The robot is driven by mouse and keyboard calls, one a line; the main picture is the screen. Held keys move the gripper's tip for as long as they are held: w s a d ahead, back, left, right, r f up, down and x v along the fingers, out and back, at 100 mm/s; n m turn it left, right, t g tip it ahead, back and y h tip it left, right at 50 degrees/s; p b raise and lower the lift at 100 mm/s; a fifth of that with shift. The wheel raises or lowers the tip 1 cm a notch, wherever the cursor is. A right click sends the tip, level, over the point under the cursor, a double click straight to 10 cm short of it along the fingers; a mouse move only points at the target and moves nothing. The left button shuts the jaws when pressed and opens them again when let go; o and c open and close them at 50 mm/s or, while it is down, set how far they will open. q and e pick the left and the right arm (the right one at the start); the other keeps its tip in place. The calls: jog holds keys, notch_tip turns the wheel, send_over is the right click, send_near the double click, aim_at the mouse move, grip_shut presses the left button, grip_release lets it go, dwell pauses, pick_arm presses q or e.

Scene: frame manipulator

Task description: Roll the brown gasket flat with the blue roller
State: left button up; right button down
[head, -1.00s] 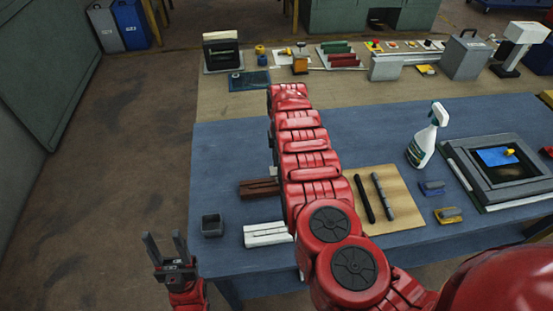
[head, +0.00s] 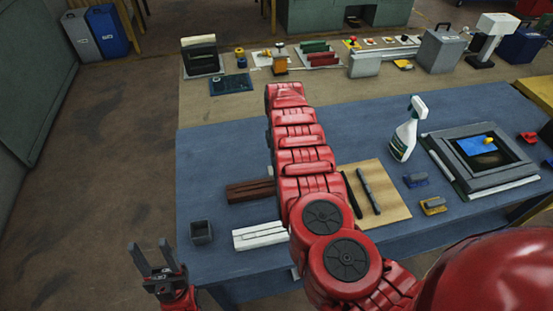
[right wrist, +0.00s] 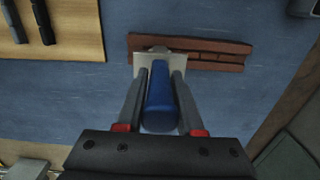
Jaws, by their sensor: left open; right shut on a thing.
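My right gripper (right wrist: 160,105) is shut on a blue-handled tool (right wrist: 159,100). Its pale, flat-looking head lies over the near edge of a reddish-brown grooved strip (right wrist: 215,56); I cannot tell whether they touch or whether the head is a roller. The strip shows in the head view (head: 250,190) on the blue table, left of my right arm, which hides part of it and my right gripper. I cannot tell whether this strip is the gasket. A small blue-and-grey item (head: 415,180) lies right of the board. My left gripper (head: 153,258) is open and empty, off the table's left edge.
A tan board (head: 390,195) bears dark strips. A spray bottle (head: 405,135) and grey frame (head: 445,160) stand right. The table's left middle is clear.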

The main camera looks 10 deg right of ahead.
jog(key=shift+d, duration=0.1)
jog(key=shift+d, duration=1.55)
notch_tip(320, 180, up, 6)
jog(key=p, duration=0.3)
jog(key=shift+p, duration=0.3)
